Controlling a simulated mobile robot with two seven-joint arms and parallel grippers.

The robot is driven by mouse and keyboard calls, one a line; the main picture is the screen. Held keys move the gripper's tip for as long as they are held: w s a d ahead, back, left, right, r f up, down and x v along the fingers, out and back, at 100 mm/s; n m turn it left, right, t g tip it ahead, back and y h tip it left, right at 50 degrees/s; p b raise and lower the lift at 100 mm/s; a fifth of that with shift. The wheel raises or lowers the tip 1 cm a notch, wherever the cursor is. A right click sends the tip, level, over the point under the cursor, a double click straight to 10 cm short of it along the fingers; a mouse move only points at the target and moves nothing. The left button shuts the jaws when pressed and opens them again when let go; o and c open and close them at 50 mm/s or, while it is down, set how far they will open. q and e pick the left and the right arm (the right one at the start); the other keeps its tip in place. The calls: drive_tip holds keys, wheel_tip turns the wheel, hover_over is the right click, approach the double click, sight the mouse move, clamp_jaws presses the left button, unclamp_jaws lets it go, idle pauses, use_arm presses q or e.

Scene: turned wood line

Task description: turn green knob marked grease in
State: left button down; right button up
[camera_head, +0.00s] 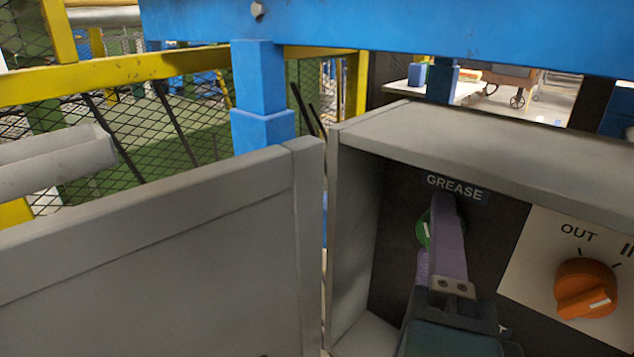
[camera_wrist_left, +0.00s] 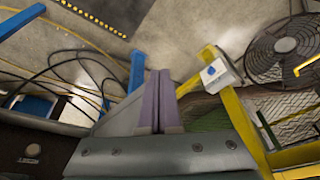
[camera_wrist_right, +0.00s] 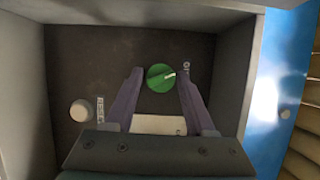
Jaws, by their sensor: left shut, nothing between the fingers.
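The green knob (camera_wrist_right: 161,77) with a white pointer line sits on a dark panel; the line points right and slightly up in the right wrist view. In the head view the knob (camera_head: 423,230) is mostly hidden behind my right gripper (camera_head: 443,212), under the label GREASE (camera_head: 455,187). Whether the fingertips reach the knob's depth, I cannot tell. My left gripper (camera_wrist_left: 157,75) is shut and empty, away from the panel, and shows only in its wrist view.
The grey box (camera_head: 352,240) surrounds the panel with walls; a grey door-like panel (camera_head: 150,265) stands at its left. An orange knob (camera_head: 585,288) marked OUT sits right of the green one. A pale button (camera_wrist_right: 81,110) is also on the panel. A blue beam (camera_head: 400,30) crosses above.

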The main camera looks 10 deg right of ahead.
drive_tip(key=shift+o, duration=1.3)
drive_tip(key=v, duration=1)
drive_tip(key=shift+p, duration=0.45)
